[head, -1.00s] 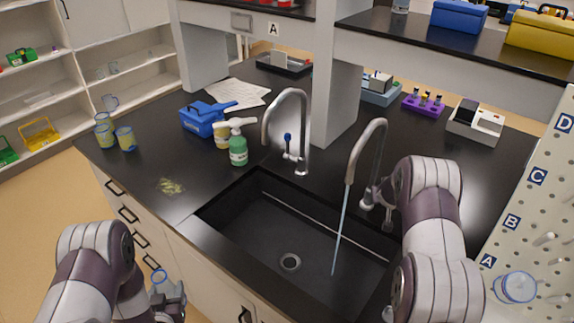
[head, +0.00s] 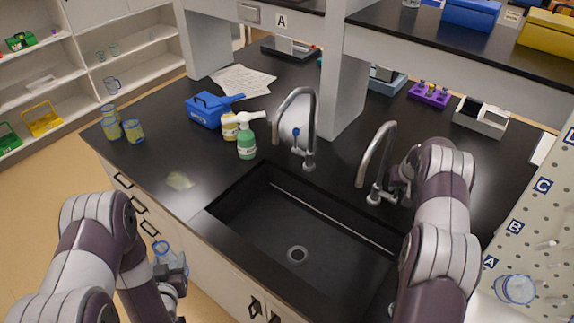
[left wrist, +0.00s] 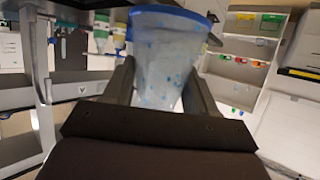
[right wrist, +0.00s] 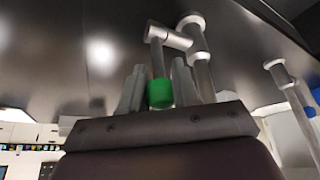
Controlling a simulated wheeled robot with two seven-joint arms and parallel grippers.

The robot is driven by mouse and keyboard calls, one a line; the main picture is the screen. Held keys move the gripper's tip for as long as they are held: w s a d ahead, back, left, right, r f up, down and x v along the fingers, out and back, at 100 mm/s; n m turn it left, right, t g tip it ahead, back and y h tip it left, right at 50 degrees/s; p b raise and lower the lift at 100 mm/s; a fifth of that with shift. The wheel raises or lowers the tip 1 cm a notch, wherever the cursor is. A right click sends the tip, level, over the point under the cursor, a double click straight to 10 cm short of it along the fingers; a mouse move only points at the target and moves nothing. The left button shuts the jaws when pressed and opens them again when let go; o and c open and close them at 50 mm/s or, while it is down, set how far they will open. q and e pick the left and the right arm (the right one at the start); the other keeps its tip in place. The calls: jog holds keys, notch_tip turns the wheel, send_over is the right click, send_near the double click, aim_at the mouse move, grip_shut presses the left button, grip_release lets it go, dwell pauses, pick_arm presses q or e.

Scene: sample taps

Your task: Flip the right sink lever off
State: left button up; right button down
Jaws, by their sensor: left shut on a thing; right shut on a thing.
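The right tap (head: 379,145) is a curved steel spout behind the sink (head: 255,238); no water runs from it. Its lever has a green tip (right wrist: 160,93), seen in the right wrist view between my right fingers. My right gripper (head: 396,186) is shut on that lever beside the tap base; my arm hides part of it in the head view. My left gripper (head: 172,268) is shut on a clear beaker with a blue rim (head: 163,250), held in front of the counter. The beaker fills the left wrist view (left wrist: 168,55).
The left tap (head: 312,120) has a blue lever (head: 296,136). A green bottle (head: 246,146), a blue box (head: 207,110) and several blue-rimmed cups stand left of the sink. A pegboard (head: 545,220) stands at the right, and a shelf post (head: 345,95) behind.

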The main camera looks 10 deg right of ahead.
pick_arm(q)
jog(key=shift+r, duration=0.2)
pick_arm(e)
jog(key=shift+f+g, duration=0.25)
jog(key=shift+g, duration=0.05)
jog(key=shift+s, duration=0.1)
jog(key=c, duration=0.9)
grip_release()
jog(key=shift+d, duration=0.1)
pick_arm(q)
jog(key=shift+d, duration=0.15)
pick_arm(e)
jog(key=shift+d, duration=0.1)
jog(key=shift+r, duration=0.1)
pick_arm(q)
jog(key=shift+f, duration=0.2)
pick_arm(e)
jog(key=shift+r, duration=0.4)
pick_arm(q)
notch_tip(320, 180, down, 3)
jog(key=b, duration=0.3)
pick_arm(e)
jog(key=v, duration=1.1)
jog(key=shift+s+d, duration=0.1)
jog(key=shift+s, duration=0.15)
